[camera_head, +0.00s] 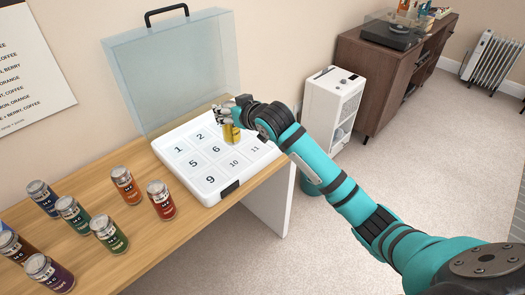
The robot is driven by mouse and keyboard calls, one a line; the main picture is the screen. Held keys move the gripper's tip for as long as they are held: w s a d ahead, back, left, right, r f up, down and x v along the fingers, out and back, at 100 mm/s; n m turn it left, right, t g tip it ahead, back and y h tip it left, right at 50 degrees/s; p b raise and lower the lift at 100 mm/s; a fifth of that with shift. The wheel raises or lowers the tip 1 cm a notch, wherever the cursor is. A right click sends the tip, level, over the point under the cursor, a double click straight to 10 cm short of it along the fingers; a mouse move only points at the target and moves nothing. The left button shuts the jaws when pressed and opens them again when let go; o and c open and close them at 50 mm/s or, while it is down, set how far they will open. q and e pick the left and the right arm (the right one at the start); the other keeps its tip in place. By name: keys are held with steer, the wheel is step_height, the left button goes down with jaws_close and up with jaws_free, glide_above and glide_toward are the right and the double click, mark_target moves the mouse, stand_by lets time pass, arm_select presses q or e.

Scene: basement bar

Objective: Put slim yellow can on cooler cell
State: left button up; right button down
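A slim yellow can (232,134) is upright at the cooler's right part, over or on a cell whose number it hides. Whether its base touches the cell floor cannot be told. My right gripper (228,115) is at the can's top, with its fingers around it, seemingly shut on it. The white cooler tray (205,192) lies on the wooden counter with its clear lid (170,70) raised behind. Cells 1, 2, 5, 6, 9, 10 and 11 show as numbered and empty. My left gripper is not in view.
Several cans stand on the counter (150,245) left of the cooler, including an orange can (126,186), a red can (161,200) and a green can (109,231). A white cabinet (325,112) stands on the floor beyond the counter, near my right arm.

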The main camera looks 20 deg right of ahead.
mark_target(230, 137)
steer(key=f, duration=0.5)
steer(key=shift+w+a+f, duration=0.1)
steer(key=shift+a+f, duration=0.15)
steer(key=shift+a, duration=0.1)
step_height(230, 137, down, 3)
steer(key=shift+d+f, duration=0.1)
steer(key=shift+f, duration=0.3)
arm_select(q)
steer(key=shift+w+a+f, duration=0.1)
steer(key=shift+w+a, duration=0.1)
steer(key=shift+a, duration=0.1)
arm_select(e)
steer(key=shift+f, duration=0.15)
steer(key=c, duration=0.6)
jaws_free()
steer(key=shift+f, duration=0.1)
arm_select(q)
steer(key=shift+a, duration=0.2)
